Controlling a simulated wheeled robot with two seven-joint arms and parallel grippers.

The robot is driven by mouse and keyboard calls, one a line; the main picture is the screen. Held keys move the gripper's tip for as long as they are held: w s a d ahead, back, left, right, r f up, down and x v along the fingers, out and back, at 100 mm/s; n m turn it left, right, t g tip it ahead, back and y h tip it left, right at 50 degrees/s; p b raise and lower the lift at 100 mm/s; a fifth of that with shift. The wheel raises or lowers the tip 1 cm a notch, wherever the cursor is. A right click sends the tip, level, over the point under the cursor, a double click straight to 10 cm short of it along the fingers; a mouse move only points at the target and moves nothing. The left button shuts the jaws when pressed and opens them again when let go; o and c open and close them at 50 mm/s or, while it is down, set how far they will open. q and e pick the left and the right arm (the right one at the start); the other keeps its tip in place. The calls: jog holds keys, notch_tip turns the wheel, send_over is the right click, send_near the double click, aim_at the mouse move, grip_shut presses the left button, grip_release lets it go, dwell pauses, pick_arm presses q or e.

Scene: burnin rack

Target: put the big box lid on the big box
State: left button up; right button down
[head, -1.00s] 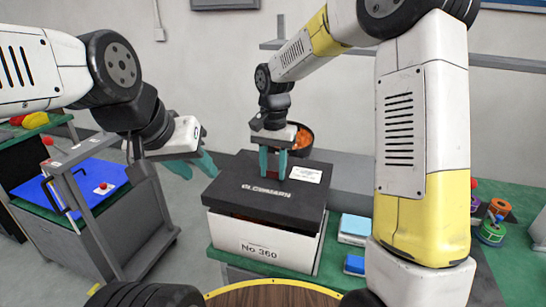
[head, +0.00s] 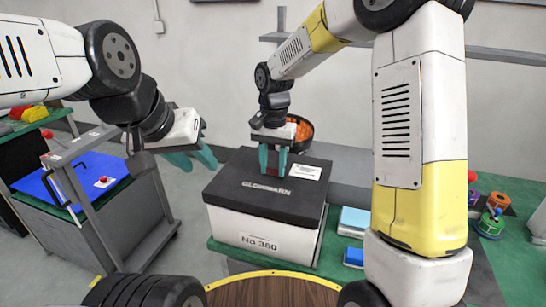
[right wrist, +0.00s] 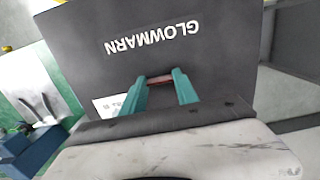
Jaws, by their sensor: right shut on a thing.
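The big box (head: 262,232) is white with "No 360" on its front and stands on the green bench top. The big box lid (head: 245,193) is dark, with "GLOWMARN" and a white label on top. It sits level over the box's top, with no clear gap at the front. My right gripper (head: 273,172) is shut on the lid's small reddish handle; the right wrist view shows the fingers (right wrist: 160,88) around this handle (right wrist: 160,80). My left gripper (head: 192,160) is apart from the box, to its left, with its fingers spread and nothing between them.
Blue boxes (head: 353,222) stand right of the big box. A dark round bin with orange contents (head: 303,130) is behind it. Coloured spools (head: 491,222) lie at the right. A grey cart with a blue panel (head: 100,182) stands at the left.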

aim_at(273, 175)
jog(key=shift+f, duration=0.65)
dwell(0.8)
jog(key=shift+f, duration=0.4)
jog(key=shift+f, duration=0.35)
jog(key=shift+f, duration=0.35)
jog(key=shift+f, duration=0.3)
dwell(0.6)
jog(key=c, duration=0.9)
grip_release()
jog(key=shift+o, duration=0.2)
jog(key=shift+r, duration=0.1)
